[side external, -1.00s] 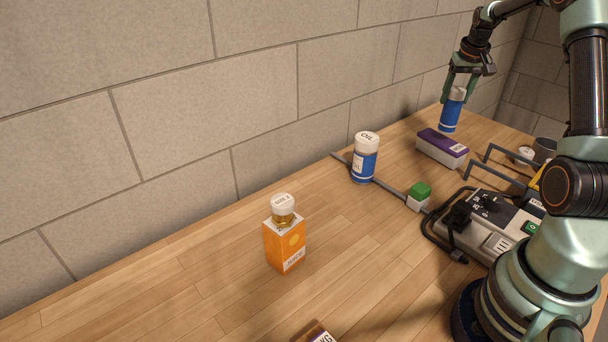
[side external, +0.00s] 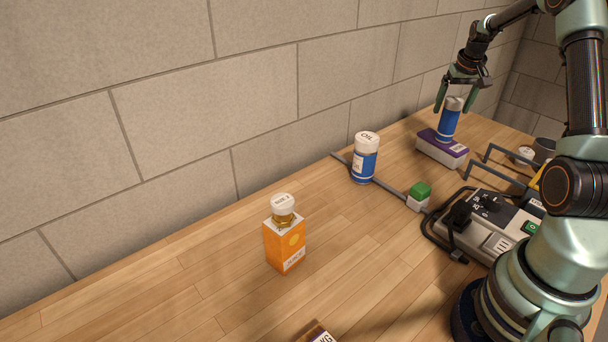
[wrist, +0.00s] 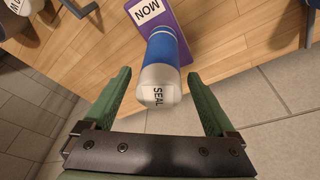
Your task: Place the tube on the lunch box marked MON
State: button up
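The tube (side external: 448,126) is blue with a grey cap. It stands on the purple lid of the lunch box (side external: 432,150), leaning slightly in the side view. In the wrist view the tube (wrist: 165,48) shows a SEAL label on its cap, and the lunch box (wrist: 183,22) shows a MON label. My gripper (side external: 456,104) is above and around the tube's cap. In the wrist view my gripper (wrist: 158,76) has its fingers spread, with gaps on both sides of the tube. The tube's base is partly hidden in the wrist view.
The front-left table is clear.

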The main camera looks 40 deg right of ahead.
jog(key=v, duration=1.2)
jog(key=w+a+r+n+t, duration=0.1)
jog(key=w+a+r+n, duration=0.15)
jog(key=a, duration=0.85)
jog(key=s+a+f+n+t+y, duration=0.1)
jog(key=s+a, duration=0.3)
jog(key=a, duration=0.9)
jog(key=s+a+f+n+t+y, duration=0.1)
jog(key=s+a+n, duration=0.3)
jog(key=a, duration=0.9)
jog(key=shift+s+a+f+n+t, duration=0.35)
jog(key=shift+s+a+f, duration=0.1)
jog(key=shift+f, duration=0.25)
